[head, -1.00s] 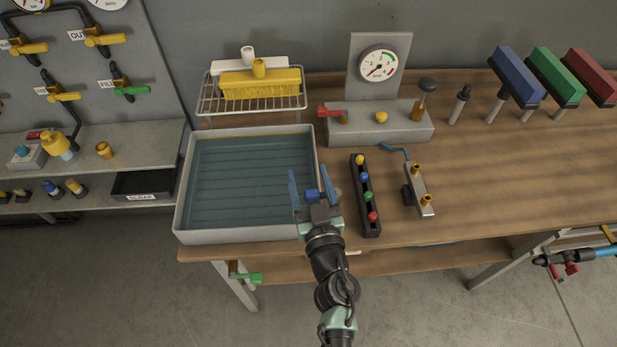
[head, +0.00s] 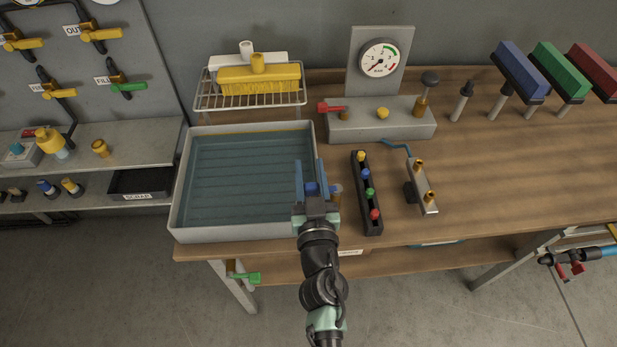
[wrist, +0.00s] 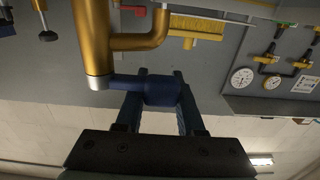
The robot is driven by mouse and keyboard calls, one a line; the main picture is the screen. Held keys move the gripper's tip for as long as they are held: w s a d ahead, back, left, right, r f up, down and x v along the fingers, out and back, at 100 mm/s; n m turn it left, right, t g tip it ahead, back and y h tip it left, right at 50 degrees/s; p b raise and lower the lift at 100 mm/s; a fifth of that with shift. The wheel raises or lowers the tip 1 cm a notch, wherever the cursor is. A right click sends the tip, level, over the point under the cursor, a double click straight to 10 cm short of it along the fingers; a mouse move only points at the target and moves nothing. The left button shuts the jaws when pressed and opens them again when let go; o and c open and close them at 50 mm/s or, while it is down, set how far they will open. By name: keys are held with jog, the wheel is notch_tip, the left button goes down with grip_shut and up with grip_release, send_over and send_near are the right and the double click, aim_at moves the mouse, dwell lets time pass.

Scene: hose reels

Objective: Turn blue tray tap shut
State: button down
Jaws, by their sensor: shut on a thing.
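The tray tap's blue handle (head: 311,188) is at the right wall of the grey water tray (head: 243,234). My gripper (head: 309,172) has a finger on each side of it and is shut on it. In the wrist view the blue handle (wrist: 163,91) sits between my fingers (wrist: 160,78). Its stem reaches left to the brass tap body (wrist: 92,40), which has a curved brass spout (wrist: 145,41). In the head view my gripper hides part of the tap.
A black rack (head: 357,171) with coloured knobs lies close to the right of my gripper. A metal bracket with brass fittings (head: 421,188) is beyond it. The gauge block (head: 365,127) stands behind. The bench's right part has clear room.

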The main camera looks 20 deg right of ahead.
jog(key=shift+d+h, duration=0.1)
jog(key=shift+h, duration=0.2)
jog(key=c, duration=0.5)
grip_release()
jog(key=shift+b+v, duration=0.85)
jog(key=shift+v, duration=5.6)
jog(key=shift+r, duration=0.2)
